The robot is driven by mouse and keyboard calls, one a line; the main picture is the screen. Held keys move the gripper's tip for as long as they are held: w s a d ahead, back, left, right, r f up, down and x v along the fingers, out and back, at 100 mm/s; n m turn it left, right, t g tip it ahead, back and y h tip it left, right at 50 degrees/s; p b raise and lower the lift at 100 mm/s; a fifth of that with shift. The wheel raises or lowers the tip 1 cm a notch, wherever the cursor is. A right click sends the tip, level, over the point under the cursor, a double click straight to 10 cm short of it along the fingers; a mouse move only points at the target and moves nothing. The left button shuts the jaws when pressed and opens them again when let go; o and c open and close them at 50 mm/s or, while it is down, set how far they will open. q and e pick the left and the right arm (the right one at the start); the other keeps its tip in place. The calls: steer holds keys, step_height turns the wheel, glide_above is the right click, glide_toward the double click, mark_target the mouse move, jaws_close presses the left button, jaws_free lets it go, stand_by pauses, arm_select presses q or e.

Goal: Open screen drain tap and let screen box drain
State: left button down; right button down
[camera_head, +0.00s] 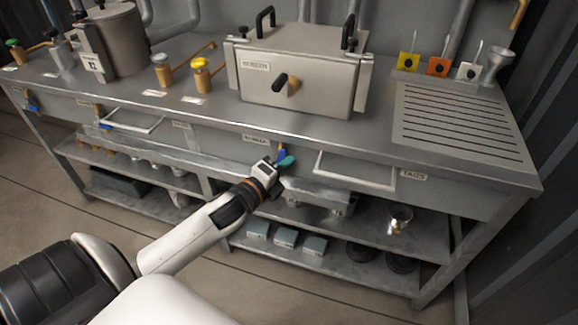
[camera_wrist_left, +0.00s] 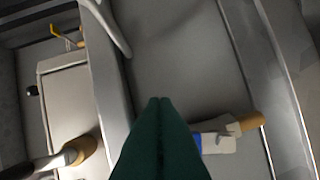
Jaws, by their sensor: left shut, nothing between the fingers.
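The grey metal screen box (camera_head: 260,85), labelled SCREEN, stands on the bench with a black-handled brass fitting (camera_head: 287,84) on its front. Below it, on the bench's front panel, is a small tap with a blue handle (camera_head: 282,154), beside a label. My left gripper (camera_head: 287,162) has its green fingers shut and empty just below and beside this tap. In the left wrist view the green fingers (camera_wrist_left: 160,102) are together, and the tap (camera_wrist_left: 220,140), with brass end and pale body, is right of them. The blue part is mostly hidden behind them. I cannot tell whether they touch.
A drawer-like handle frame (camera_head: 355,170) projects right of my left gripper, and another (camera_head: 133,121) sits farther left. Yellow-topped fittings (camera_head: 200,73) and a lidded pot (camera_head: 118,40) stand on the bench. A glass (camera_head: 399,218) stands on the shelf below.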

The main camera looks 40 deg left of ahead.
arm_select(q)
steer(key=shift+r, duration=0.1)
steer(key=shift+s+a+r+n+t+p, duration=0.1)
steer(key=shift+a+n+t+p, duration=0.3)
steer(key=shift+n, duration=0.35)
steer(key=shift+s+a+r+n+t+p, duration=0.1)
steer(key=shift+a+n+t+p, duration=0.15)
steer(key=shift+n+p, duration=0.4)
arm_select(e)
step_height(320, 180, down, 6)
steer(key=s, duration=0.2)
steer(key=shift+s+r, duration=0.25)
steer(key=shift+s, duration=0.1)
steer(key=shift+d, duration=0.2)
